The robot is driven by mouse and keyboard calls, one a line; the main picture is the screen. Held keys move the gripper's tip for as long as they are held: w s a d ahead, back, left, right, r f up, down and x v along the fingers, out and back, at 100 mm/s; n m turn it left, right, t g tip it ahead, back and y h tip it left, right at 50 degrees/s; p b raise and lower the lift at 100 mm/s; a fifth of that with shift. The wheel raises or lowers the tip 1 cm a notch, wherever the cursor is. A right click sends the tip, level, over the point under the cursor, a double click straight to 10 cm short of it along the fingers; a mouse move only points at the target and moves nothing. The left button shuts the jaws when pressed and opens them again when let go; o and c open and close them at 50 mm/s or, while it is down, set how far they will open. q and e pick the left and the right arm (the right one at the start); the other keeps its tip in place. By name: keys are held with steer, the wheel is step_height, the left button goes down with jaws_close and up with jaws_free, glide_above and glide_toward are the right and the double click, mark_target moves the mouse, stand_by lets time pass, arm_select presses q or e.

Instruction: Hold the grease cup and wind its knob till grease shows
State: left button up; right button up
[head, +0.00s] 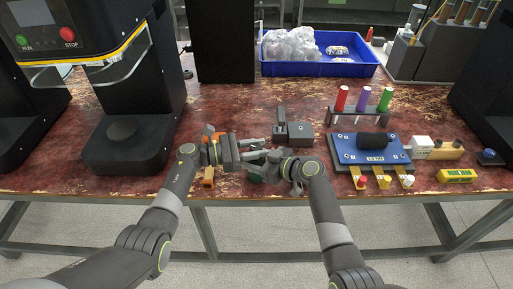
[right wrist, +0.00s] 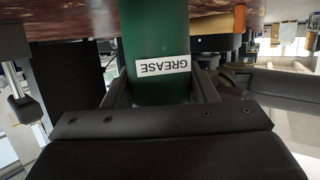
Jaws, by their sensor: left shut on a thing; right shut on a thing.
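The grease cup is a green cylinder (right wrist: 160,35) with a white label reading GREASE, upside down in the right wrist view. Its body stands between the fingers of my right gripper (right wrist: 160,88), which is shut on it. In the head view only a little green of the grease cup (head: 257,176) shows under my right gripper (head: 268,165), above the table's front part. My left gripper (head: 255,149) reaches in from the left at the cup's upper end and is shut. Its fingers hide the knob, so its turn cannot be seen. No grease is visible.
A grey block with an upright part (head: 299,133) stands just behind the grippers. A blue board (head: 345,150) with coloured tabs lies to the right, with a rack of coloured tubes (head: 360,108) behind it. A blue bin (head: 350,70) is at the back. A black machine (head: 125,130) stands left.

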arm_select(q)
steer(key=shift+a+f+m+g, duration=0.1)
steer(key=shift+m+g, duration=0.2)
steer(key=shift+g, duration=0.1)
steer(key=o, duration=0.7)
steer(key=shift+t, duration=0.3)
